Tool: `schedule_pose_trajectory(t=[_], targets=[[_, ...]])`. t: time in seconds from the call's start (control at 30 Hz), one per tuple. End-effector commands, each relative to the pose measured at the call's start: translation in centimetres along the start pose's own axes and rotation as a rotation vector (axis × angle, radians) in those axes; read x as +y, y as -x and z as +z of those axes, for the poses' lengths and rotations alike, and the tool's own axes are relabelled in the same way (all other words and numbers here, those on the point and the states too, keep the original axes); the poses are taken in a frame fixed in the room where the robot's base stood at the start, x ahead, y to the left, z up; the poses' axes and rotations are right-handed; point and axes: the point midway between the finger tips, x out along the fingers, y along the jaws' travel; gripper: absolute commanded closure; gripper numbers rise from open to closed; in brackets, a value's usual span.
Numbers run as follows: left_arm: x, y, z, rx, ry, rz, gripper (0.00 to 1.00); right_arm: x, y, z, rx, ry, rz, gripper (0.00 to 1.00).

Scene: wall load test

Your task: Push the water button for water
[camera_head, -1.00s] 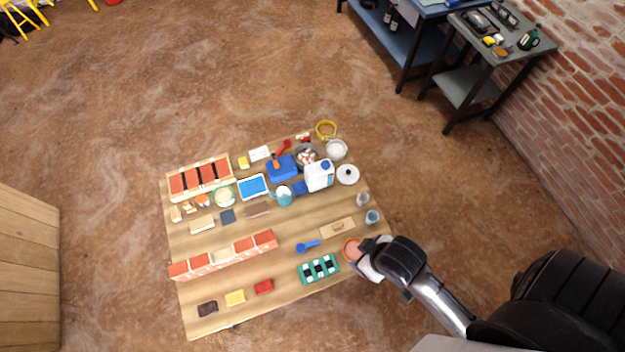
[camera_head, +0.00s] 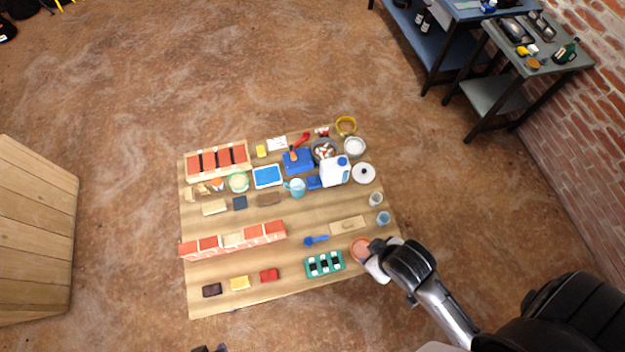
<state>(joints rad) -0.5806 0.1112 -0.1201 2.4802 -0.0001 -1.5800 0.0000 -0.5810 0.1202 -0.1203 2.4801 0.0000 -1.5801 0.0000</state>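The wooden work board (camera_head: 330,285) lies in the middle of the head view with many small items on it. I cannot make out which item is the water button. A white jug with a blue cap (camera_head: 335,172) stands at the board's right rear. A light blue mug (camera_head: 296,187) stands left of it. My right gripper (camera_head: 370,264) is at the board's front right, beside or over a reddish round dish (camera_head: 361,248); contact and finger opening are hidden. A dark part at the bottom edge (camera_head: 210,348) may be my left gripper, mostly out of frame.
Brick-patterned wall pieces (camera_head: 233,240) cross the board. Brown, yellow and red blocks (camera_head: 270,275) lie at its front, near a green tray (camera_head: 324,263). Two cups (camera_head: 383,218) stand at the right edge. A workbench (camera_head: 510,97) stands back right.

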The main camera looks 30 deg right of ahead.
Motion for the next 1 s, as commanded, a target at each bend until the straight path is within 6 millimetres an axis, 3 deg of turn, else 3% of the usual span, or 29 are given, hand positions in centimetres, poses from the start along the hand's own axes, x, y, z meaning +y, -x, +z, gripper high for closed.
schedule_pose_trajectory(t=[0.07, 0.53, 1.0], targets=[[-0.02, 0.0, 0.01, 0.0, -0.001, -0.001, 0.57, 0.01, 0.0, -0.02, 0.0, 0.0, 0.0, 0.53], [-0.41, -0.01, 0.08, -0.002, -0.013, -0.011, 0.57, 0.02, 0.0, -0.04, 0.001, 0.0, 0.0, 0.98], [-0.21, -0.01, 0.03, -0.001, -0.007, -0.005, 0.57, 0.02, 0.0, -0.05, 0.001, 0.0, 0.001, 1.0]])
